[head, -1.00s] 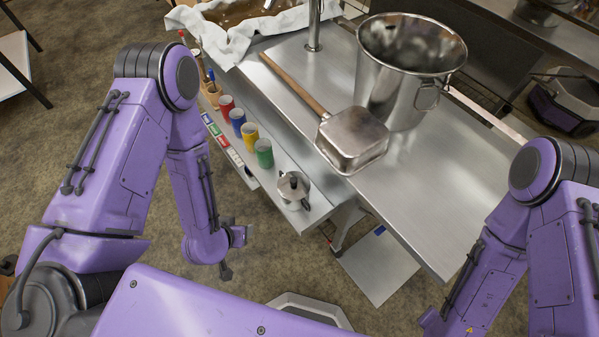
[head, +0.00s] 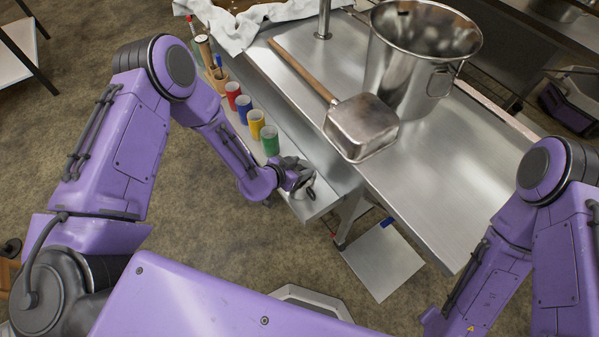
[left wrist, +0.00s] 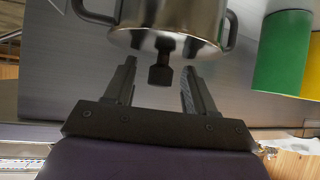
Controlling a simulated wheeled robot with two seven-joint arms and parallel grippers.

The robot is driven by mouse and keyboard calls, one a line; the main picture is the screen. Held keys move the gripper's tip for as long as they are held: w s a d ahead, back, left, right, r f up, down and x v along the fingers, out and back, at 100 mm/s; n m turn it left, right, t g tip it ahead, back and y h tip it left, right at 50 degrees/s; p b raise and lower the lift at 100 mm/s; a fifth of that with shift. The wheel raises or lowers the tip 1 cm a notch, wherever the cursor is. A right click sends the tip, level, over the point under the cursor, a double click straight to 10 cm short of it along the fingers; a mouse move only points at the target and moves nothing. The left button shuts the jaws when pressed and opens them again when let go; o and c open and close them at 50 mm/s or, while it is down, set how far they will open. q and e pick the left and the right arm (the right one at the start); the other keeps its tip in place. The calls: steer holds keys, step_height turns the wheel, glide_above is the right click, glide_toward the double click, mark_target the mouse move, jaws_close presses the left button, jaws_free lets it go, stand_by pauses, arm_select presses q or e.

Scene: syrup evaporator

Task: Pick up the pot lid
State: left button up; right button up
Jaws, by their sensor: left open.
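The small steel pot (left wrist: 180,12) has two dark side handles and appears upside down in the left wrist view. Its shiny lid (left wrist: 135,39) is on it, with a black knob (left wrist: 160,74) pointing toward my left gripper. My left gripper (left wrist: 158,72) is open, with its fingers on either side of the knob and a gap still visible. In the head view my left gripper (head: 297,179) is over the pot at the near end of the low shelf and hides most of the pot and lid. My right gripper is out of view.
Green (head: 270,141), yellow (head: 256,124), blue and red cups line the shelf beside the pot. A square steel scoop (head: 361,127) with a wooden handle and a large steel bucket (head: 415,70) stand on the higher metal table (head: 450,165). Open floor lies left.

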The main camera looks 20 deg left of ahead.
arm_select(q)
steer(key=shift+s, duration=0.1)
jaws_close()
steer(key=shift+r, duration=0.1)
